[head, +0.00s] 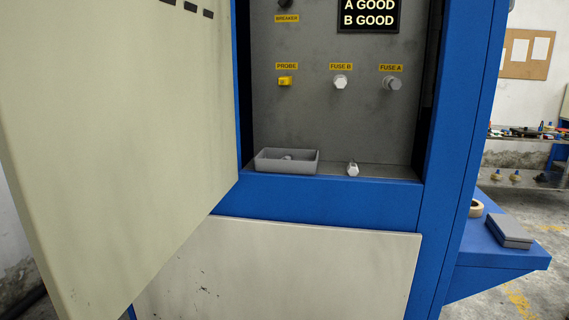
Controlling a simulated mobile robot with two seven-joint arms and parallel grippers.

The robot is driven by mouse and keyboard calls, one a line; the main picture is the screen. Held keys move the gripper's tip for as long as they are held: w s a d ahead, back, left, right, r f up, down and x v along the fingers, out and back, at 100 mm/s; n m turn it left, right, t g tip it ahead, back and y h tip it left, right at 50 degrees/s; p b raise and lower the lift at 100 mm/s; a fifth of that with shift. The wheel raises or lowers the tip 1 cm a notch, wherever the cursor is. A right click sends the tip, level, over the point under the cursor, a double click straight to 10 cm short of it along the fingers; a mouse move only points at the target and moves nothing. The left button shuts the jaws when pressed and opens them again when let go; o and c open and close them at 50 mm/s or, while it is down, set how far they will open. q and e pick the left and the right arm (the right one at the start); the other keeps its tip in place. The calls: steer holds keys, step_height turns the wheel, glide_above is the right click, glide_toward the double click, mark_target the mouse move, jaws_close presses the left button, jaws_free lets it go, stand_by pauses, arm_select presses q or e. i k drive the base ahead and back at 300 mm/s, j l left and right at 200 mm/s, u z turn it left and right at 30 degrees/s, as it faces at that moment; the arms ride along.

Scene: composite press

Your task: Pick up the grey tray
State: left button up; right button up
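The grey tray (287,168) is a shallow open box on the floor of the cabinet's recess, at its left front, near the open door. A small light grey piece (287,157) lies inside it, mostly hidden by the tray's wall. Neither of my grippers shows in the head view.
A large cream door (120,130) stands open on the left. A small white fuse-like piece (352,169) lies right of the tray. Fuse B (340,82), fuse A (392,83) and a yellow probe piece (285,81) are on the back panel. A blue side shelf (485,247) holds a grey box (509,231).

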mark_target(303, 162)
steer(key=i+l, duration=0.15)
steer(key=l, duration=0.2)
steer(key=i+l, duration=0.15)
steer(key=l, duration=0.25)
steer(key=i+l, duration=0.2)
steer(key=l, duration=0.15)
steer(key=i+l, duration=0.15)
steer(key=l, duration=0.2)
steer(key=i+l, duration=0.15)
steer(key=l, duration=0.25)
steer(key=i+l, duration=0.15)
steer(key=l, duration=0.2)
steer(key=l+u, duration=0.45)
steer(key=l, duration=0.2)
steer(key=i+j+z, duration=0.1)
steer(key=z, duration=0.25)
